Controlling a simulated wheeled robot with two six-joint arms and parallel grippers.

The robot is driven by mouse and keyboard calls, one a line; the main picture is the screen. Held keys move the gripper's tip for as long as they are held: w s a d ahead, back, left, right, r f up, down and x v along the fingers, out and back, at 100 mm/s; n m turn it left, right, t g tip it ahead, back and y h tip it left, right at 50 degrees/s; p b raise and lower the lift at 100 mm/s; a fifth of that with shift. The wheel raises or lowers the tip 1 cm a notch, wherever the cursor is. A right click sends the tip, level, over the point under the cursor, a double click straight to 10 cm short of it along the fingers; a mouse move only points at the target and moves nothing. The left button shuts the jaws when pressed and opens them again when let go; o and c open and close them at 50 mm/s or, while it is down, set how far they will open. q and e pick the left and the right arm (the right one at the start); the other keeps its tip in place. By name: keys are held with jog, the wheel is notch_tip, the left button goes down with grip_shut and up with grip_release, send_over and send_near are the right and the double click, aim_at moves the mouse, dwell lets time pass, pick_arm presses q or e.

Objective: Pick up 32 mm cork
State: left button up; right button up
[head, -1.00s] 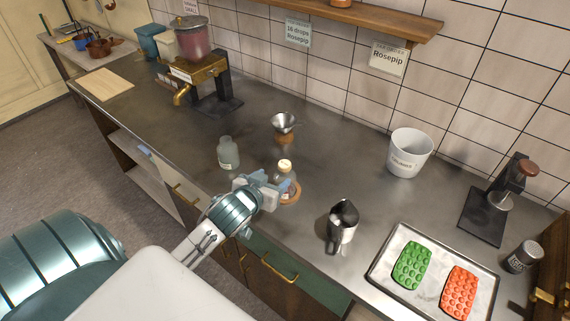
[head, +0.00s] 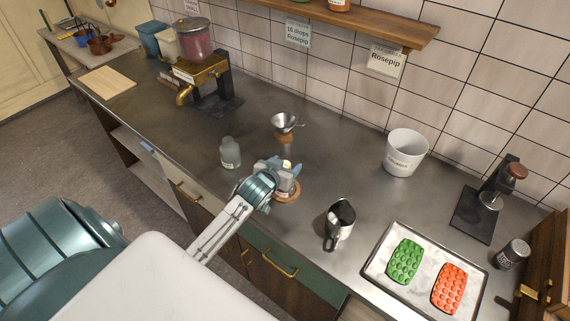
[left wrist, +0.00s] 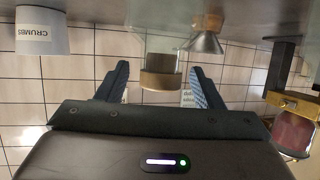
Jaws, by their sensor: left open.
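The cork (left wrist: 159,79) is a tan, wide stopper in the neck of a clear glass bottle (left wrist: 161,45), seen upside down in the left wrist view. My left gripper (head: 279,167) is open beside the bottle's top. In the left wrist view its two blue-grey fingers (left wrist: 158,88) stand apart on either side of the cork, with a gap visible on both sides. My right gripper is not in view.
An uncorked glass bottle (head: 230,153) stands to the left, and a metal funnel (head: 284,122) behind. A metal jug (head: 340,223) is to the right, with a tray (head: 375,269) of green and orange molds beyond. A white crumbs bucket (head: 405,153) stands at the back.

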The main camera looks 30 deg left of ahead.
pick_arm(q)
jog(key=c, duration=1)
jog(key=shift+r, duration=0.15)
jog(key=shift+c, duration=0.2)
